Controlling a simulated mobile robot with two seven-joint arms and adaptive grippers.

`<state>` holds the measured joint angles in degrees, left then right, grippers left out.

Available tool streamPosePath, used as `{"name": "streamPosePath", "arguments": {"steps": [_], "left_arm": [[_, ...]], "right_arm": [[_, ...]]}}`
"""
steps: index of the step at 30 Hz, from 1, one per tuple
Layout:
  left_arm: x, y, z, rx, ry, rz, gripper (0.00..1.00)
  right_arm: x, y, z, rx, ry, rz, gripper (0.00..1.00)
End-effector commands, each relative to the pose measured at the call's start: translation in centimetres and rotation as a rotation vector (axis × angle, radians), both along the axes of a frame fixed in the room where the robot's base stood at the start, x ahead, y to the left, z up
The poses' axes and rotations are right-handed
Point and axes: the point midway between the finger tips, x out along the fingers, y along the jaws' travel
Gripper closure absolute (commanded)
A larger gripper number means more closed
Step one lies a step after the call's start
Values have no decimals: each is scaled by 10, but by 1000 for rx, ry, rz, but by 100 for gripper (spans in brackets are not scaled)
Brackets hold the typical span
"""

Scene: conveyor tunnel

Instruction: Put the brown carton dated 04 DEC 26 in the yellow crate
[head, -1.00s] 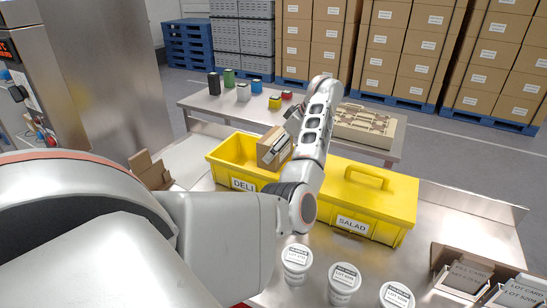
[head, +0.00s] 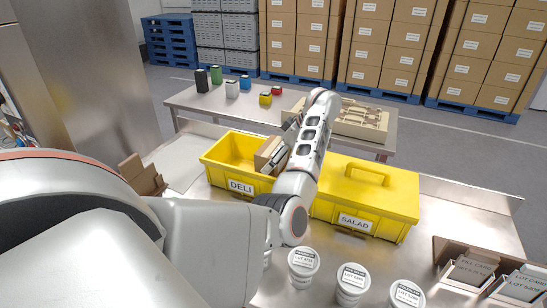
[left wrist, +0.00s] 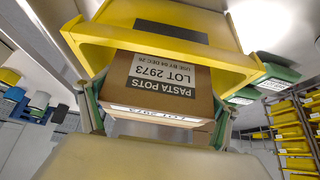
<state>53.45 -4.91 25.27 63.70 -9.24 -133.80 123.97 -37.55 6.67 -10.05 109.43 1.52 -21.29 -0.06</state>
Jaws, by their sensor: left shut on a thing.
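The brown carton (head: 266,153) is at the right end of the open yellow crate marked DELI (head: 241,187). In the left wrist view the carton (left wrist: 165,75) reads PASTA POTS, LOT 2973, USE BY 04 DEC 26. My left gripper (left wrist: 155,104) is shut on it, a green-edged finger on each side. The yellow crate wall (left wrist: 120,42) shows close to the carton there. In the head view the carton's lower part is hidden by the crate's front wall and my arm; I cannot tell whether it touches the floor. My right gripper is not in view.
A lidded yellow crate marked SALAD (head: 365,190) stands just right of DELI. White tubs (head: 303,265) stand in front. An open cardboard box (head: 143,175) is at left. A table (head: 215,103) with small coloured items is behind. The left part of DELI looks empty.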

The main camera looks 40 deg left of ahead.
Motion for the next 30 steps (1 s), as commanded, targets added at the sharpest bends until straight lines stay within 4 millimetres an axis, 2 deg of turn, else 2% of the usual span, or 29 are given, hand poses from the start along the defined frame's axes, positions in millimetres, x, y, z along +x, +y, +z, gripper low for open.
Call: {"name": "streamPosePath", "arguments": {"steps": [7,23,24,25,30], "left_arm": [[0,0,1,1,-1,0,49],[0,0,-10,2,-2,0,49],[0,0,-12,0,-1,-1,8],[0,0,-12,0,-1,-1,0],[0,0,-12,0,0,0,0]], "right_arm": [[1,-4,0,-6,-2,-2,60],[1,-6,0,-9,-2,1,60],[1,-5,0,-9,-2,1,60],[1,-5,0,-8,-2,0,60],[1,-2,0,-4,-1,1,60]]}}
